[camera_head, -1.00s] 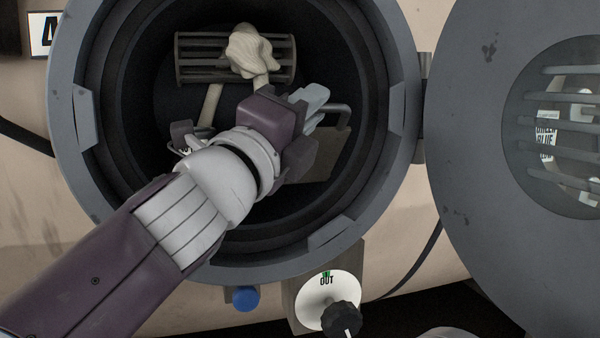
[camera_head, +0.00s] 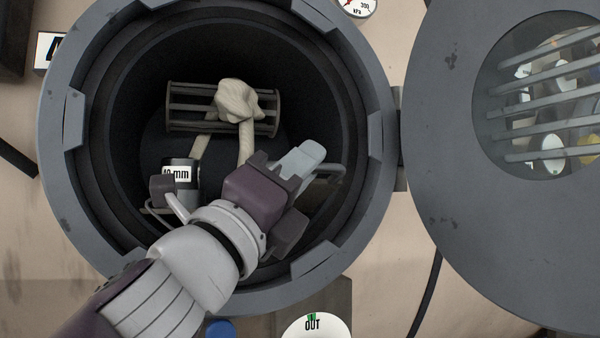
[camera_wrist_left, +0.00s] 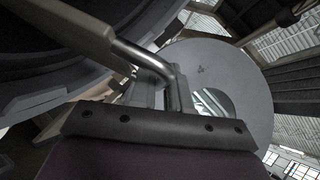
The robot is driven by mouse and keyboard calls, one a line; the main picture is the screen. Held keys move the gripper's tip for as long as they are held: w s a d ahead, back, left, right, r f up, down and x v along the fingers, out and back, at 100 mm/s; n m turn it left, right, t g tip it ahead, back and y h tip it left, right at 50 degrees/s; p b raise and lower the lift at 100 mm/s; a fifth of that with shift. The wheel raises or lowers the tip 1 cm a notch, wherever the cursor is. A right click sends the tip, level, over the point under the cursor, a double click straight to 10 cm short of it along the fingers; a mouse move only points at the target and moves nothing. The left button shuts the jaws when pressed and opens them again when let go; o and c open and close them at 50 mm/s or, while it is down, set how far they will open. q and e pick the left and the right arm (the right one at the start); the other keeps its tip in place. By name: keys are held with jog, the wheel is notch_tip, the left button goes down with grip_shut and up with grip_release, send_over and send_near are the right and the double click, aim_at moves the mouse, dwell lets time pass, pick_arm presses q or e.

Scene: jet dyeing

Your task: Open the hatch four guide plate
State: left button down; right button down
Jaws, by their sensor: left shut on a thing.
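The round hatch (camera_head: 68,205) stands open, and my left arm reaches into it. The guide plate (camera_head: 318,196) is inside at the right, seen nearly edge-on and partly hidden by my gripper. My left gripper (camera_head: 298,165) is shut on the plate's handle (camera_head: 328,169). In the left wrist view the bent metal handle (camera_wrist_left: 143,56) runs down behind the jaw, and the plate (camera_wrist_left: 75,28) crosses the upper left. My right gripper is not in view.
A slatted roller (camera_head: 190,108) with a pale fabric rope (camera_head: 238,100) lies deeper inside. A cylinder marked mm (camera_head: 181,172) stands left of my gripper. The open door (camera_head: 440,170) is at the right. A dial marked OUT (camera_head: 315,326) sits below the rim.

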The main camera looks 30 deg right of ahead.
pick_arm(q)
jog(key=c, duration=1.2)
grip_release()
jog(key=shift+a+f, duration=0.15)
jog(key=shift+f, duration=0.1)
jog(key=b+v, duration=0.4)
jog(key=v, duration=0.8)
jog(key=shift+a+b, duration=0.15)
jog(key=shift+b, duration=0.15)
